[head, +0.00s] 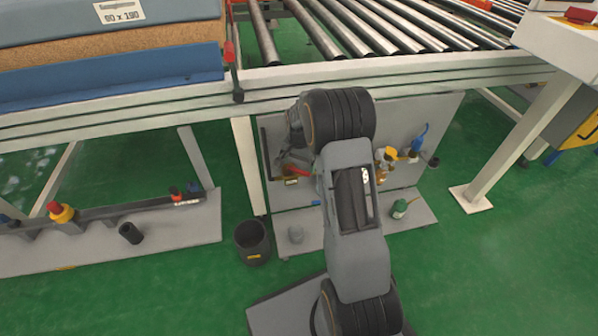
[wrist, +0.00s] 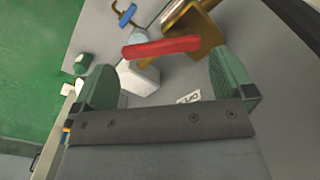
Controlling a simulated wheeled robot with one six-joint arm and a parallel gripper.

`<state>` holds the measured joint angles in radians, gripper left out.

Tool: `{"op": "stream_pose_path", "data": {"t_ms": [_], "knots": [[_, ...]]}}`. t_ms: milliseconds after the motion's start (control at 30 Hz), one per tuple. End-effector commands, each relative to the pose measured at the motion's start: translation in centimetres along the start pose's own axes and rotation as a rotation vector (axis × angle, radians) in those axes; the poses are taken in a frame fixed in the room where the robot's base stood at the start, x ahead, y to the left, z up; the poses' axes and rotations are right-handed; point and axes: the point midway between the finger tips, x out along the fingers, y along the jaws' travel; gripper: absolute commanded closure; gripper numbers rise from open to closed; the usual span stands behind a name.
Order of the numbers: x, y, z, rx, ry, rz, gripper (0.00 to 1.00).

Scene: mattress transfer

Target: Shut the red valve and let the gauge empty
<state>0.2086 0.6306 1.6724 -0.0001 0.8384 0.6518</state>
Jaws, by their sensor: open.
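In the wrist view a red lever handle (wrist: 162,47) lies across the space just beyond the fingertips of my gripper (wrist: 164,62). The gripper is open, its two green-padded fingers apart, one towards each end of the handle. I cannot tell whether either finger touches it. A brass-coloured fitting (wrist: 205,32) is behind the handle's right end, and a whitish block (wrist: 140,78) is below its left end. In the head view a red piece (head: 297,170) shows on the grey panel, left of my arm; my gripper is hidden there. I cannot make out a gauge face.
A blue-handled fitting (head: 419,138) and yellow-topped fittings (head: 388,154) are on the panel, right of my arm. A green bottle (head: 399,209) stands on the shelf below. A dark bucket (head: 252,243) is on the floor. The roller conveyor (head: 390,30) overhangs the panel.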

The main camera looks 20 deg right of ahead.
Motion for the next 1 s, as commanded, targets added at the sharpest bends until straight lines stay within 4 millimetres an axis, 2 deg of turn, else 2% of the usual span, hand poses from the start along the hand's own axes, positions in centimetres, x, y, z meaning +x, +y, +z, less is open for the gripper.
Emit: {"op": "stream_pose_path", "data": {"t_ms": [33,233,667,1000], "knots": [[0.9,0.0,0.0,0.0,-0.002,0.001,0.0],[2.5,0.0,0.0,0.0,-0.001,0.0,0.0],[2.8,0.0,0.0,-0.001,0.0,0.0,0.01],[2.8,0.0,0.0,-0.001,0.0,0.0,0.33]]}}
